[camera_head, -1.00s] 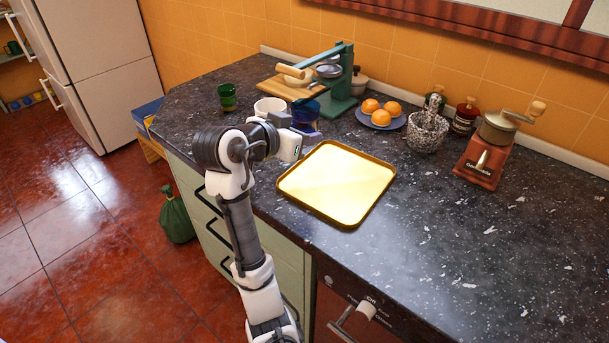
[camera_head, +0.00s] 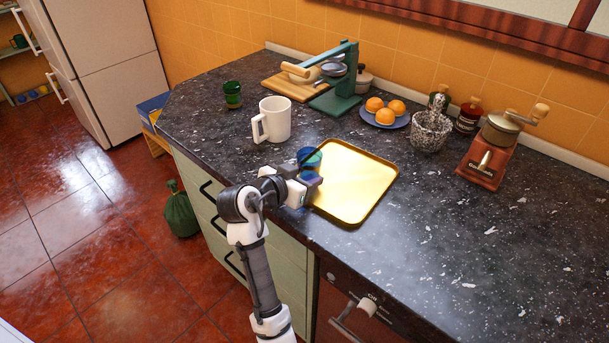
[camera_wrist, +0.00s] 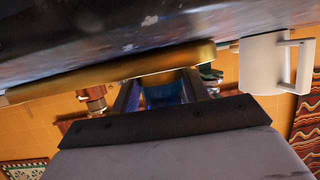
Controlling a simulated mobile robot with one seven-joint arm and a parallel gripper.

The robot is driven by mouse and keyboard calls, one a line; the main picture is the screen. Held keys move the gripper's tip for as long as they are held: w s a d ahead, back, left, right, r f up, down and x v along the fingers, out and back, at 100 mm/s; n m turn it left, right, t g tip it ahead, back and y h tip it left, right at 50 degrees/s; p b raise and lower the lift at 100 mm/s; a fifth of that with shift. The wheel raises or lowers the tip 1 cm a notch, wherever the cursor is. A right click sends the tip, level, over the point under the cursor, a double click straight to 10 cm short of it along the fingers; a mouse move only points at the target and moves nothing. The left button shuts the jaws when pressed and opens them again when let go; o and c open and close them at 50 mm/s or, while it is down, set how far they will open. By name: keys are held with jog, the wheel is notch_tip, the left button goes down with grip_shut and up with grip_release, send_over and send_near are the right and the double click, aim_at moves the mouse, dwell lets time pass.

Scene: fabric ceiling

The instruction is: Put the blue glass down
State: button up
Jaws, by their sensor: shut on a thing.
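The blue glass (camera_head: 310,157) is held by my gripper (camera_head: 307,182) at the left edge of the yellow tray (camera_head: 352,212). My gripper is shut on it. In the wrist view, the blue glass (camera_wrist: 165,92) shows between my fingers (camera_wrist: 162,95), with the tray's rim (camera_wrist: 120,72) close to it. The wrist view is turned over, with the counter at the top. My gripper hides part of the glass, and I cannot tell whether its base touches the tray.
A white mug (camera_head: 275,120) stands left of the tray, and a green glass (camera_head: 232,95) stands farther left. A green press (camera_head: 340,85), a plate of oranges (camera_head: 383,113), a mortar (camera_head: 430,132) and a coffee grinder (camera_head: 490,150) stand behind. Most of the tray is bare.

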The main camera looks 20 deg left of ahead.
jog(key=shift+f, duration=0.1)
jog(key=o, duration=1.1)
jog(key=shift+c, duration=0.2)
